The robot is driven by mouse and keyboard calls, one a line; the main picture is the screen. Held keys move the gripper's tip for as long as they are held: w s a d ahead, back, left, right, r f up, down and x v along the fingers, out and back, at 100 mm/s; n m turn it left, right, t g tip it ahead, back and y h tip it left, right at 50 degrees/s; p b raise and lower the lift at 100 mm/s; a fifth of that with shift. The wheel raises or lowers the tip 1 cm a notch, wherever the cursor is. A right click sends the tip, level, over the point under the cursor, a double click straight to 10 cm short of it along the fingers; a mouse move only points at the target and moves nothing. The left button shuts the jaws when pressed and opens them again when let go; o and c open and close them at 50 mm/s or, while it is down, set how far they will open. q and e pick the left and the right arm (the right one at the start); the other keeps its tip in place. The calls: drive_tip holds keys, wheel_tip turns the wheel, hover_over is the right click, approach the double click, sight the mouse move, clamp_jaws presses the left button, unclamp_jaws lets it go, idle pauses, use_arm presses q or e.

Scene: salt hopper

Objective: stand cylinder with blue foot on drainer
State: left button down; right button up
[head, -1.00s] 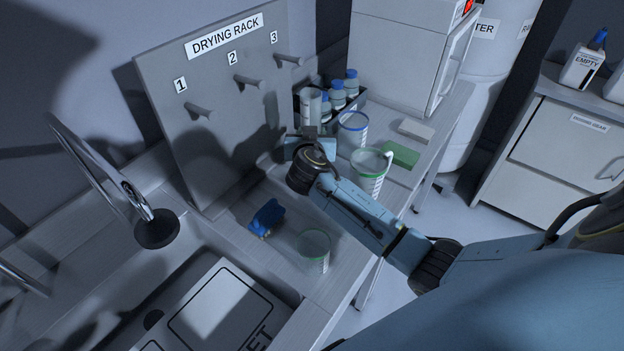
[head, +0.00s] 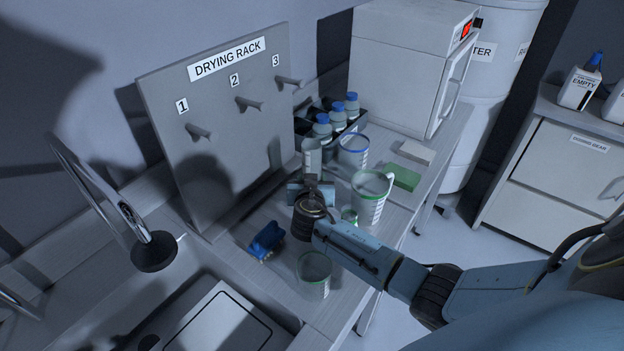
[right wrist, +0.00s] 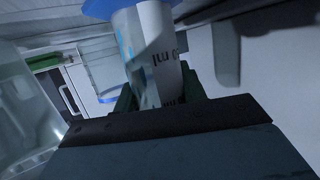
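A clear cylinder (head: 311,157) with pale markings stands out from my right gripper (head: 311,184) in the head view, roughly upright. In the right wrist view the cylinder (right wrist: 150,55) lies between my two dark green fingers, with its blue foot (right wrist: 105,7) at the top edge of the picture. My right gripper is shut on it. In the head view my gripper and wrist hide its lower part, so I cannot tell whether it touches the counter. No surface is clearly marked as the drainer; the sink (head: 185,268) is at lower left. My left gripper is not in view.
Near my gripper stand a blue-rimmed beaker (head: 353,150), a green-rimmed jug (head: 371,196) and a green-rimmed beaker (head: 313,275). A blue object (head: 267,242) lies on the counter. The pegged drying rack (head: 215,130) stands behind; the faucet (head: 150,245) is left.

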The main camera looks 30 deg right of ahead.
drive_tip(key=o, duration=0.4)
drive_tip(key=shift+r, duration=0.2)
drive_tip(key=shift+s+a, duration=0.25)
drive_tip(key=shift+s, duration=0.05)
drive_tip(key=shift+v, duration=3.4)
drive_tip(key=shift+d, duration=0.1)
